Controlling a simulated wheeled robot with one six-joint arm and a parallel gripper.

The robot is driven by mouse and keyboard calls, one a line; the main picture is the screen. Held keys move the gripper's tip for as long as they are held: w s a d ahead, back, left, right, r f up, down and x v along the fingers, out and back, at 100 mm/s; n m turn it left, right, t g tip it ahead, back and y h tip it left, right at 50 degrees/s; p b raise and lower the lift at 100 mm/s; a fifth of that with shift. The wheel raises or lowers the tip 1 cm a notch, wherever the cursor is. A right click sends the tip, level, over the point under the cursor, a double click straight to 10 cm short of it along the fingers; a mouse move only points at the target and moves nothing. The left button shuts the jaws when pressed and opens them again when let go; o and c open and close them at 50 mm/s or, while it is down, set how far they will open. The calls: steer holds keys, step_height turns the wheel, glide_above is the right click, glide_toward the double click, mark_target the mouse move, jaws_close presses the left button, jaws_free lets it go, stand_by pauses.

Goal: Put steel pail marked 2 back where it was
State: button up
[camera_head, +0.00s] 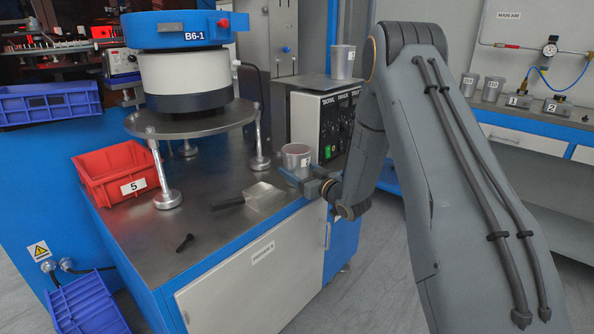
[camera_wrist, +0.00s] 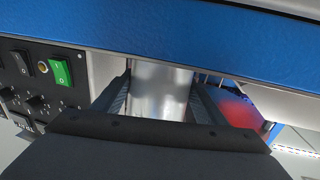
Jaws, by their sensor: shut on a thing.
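A steel pail (camera_head: 296,160) with a reddish inside stands at the right end of the machine bench, in front of the control box. My gripper (camera_head: 304,178) reaches it from the right and is shut on it. In the wrist view the pail's shiny wall (camera_wrist: 160,92) shows between my two fingers (camera_wrist: 160,103). No number on this pail can be read. I cannot tell whether its base touches the bench. Another steel pail (camera_head: 342,62) with a small label stands on the plate above the control box.
The control box (camera_head: 322,125) is close behind the held pail. A scoop (camera_head: 263,197) and a dark tool (camera_head: 185,242) lie on the bench (camera_head: 225,225). A red bin marked 5 (camera_head: 118,172) stands left. Two more pails (camera_head: 469,84) (camera_head: 492,89) stand on the right-hand bench.

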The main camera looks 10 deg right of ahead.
steer(key=shift+f, duration=0.1)
steer(key=o, duration=1.7)
steer(key=shift+c, duration=0.2)
